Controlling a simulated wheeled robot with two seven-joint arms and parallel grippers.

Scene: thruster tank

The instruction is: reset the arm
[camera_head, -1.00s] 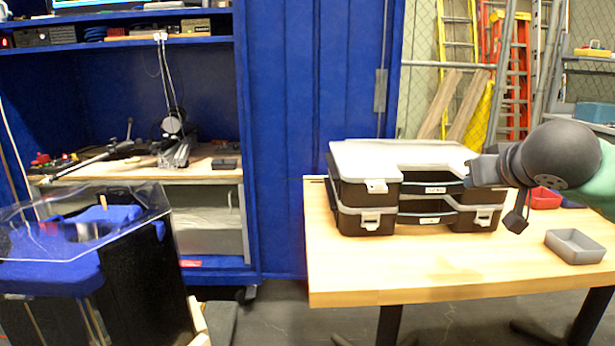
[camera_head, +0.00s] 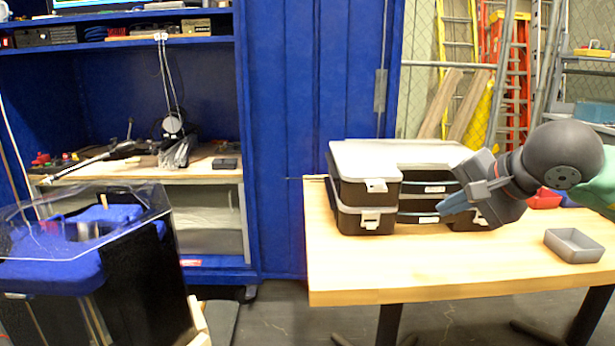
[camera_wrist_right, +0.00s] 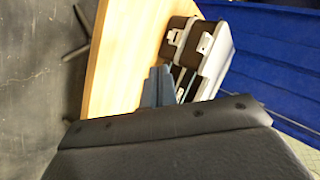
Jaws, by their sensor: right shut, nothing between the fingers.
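My right gripper (camera_head: 446,207) comes in from the right in the head view, in front of the right part of the stacked black cases with grey lids (camera_head: 352,190). Its blue-grey fingers are together with nothing between them and point left. It hides part of the cases' right side. In the right wrist view the fingers (camera_wrist_right: 158,88) show above the dark gripper body, beside the cases (camera_wrist_right: 196,50). I cannot tell whether they touch the cases. My left gripper is not in view.
The cases stand on a wooden table (camera_head: 400,275) whose front is bare. A grey tray (camera_head: 573,245) and a red tray (camera_head: 545,199) lie at the right. A clear-topped tank (camera_head: 85,225) stands at the left, before a blue cabinet (camera_head: 320,120). Ladders lean behind.

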